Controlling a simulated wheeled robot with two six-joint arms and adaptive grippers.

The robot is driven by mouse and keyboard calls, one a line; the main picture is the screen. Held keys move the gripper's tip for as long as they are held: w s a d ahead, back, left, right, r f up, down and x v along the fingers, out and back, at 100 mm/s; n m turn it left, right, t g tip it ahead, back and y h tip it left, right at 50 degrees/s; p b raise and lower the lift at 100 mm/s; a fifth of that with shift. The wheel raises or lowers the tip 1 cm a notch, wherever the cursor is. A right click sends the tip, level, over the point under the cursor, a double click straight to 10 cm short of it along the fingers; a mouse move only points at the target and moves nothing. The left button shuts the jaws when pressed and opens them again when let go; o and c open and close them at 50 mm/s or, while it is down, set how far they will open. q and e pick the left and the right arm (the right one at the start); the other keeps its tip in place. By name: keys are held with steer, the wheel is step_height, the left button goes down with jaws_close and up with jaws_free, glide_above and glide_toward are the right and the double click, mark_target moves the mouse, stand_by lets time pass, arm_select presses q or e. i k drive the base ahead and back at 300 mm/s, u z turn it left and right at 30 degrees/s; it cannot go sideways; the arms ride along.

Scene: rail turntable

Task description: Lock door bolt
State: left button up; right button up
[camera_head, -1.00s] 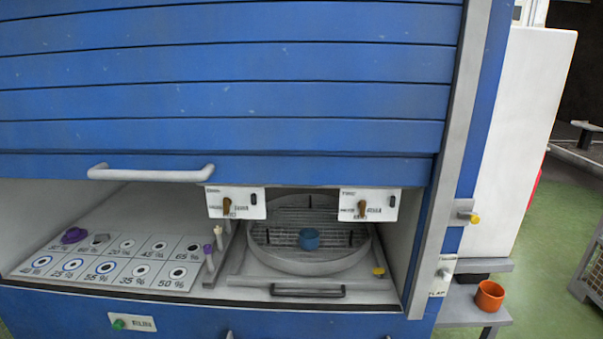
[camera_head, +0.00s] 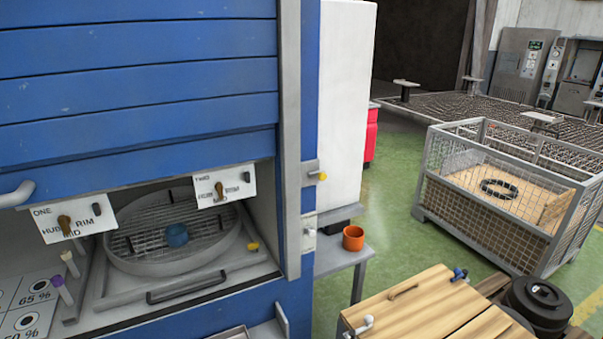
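The blue slatted door (camera_head: 140,100) of the cabinet is partly raised, with a gap open below it. Its grey handle (camera_head: 17,194) is at the left edge. A small grey bolt (camera_head: 311,173) with a yellow knob sits on the cabinet's right post, beside the door. I cannot tell from here how far its pin is in. Neither of my grippers shows in the head view.
Inside the gap are a round turntable with a mesh top (camera_head: 150,262), a blue cup (camera_head: 176,235) and a yellow knob (camera_head: 252,247). An orange cup (camera_head: 353,238) stands on a side shelf. A wooden-topped bench (camera_head: 440,310) and a mesh crate (camera_head: 500,190) are at right. Green floor lies between.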

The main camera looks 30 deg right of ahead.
mark_target(322, 175)
steer(key=z, duration=0.85)
steer(key=i, duration=0.75)
steer(key=u, duration=0.05)
